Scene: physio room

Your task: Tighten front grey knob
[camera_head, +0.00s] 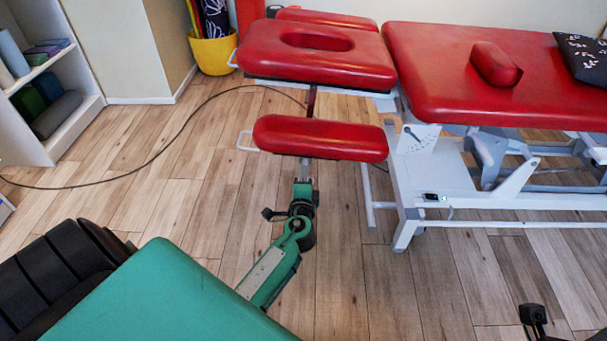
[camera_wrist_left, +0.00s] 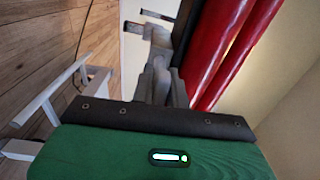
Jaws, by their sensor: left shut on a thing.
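The red treatment table (camera_head: 460,70) has a red front armrest pad (camera_head: 320,137) on a thin post. My left gripper (camera_head: 303,192) is at that post, just below the pad. It is shut on a small grey part there, the front grey knob, which the fingers mostly hide. In the left wrist view the grey fingers (camera_wrist_left: 163,75) close beside the red pads, and the knob cannot be made out clearly. A dark piece of my right gripper (camera_head: 533,316) shows at the bottom right; its jaws cannot be read.
The red headrest (camera_head: 320,52) with its oval opening is above the pad. The table's white frame (camera_head: 410,215) stands right of my left gripper. A black cable (camera_head: 150,165) runs across the wooden floor. A yellow bin (camera_head: 212,52) and white shelf (camera_head: 60,125) stand at left.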

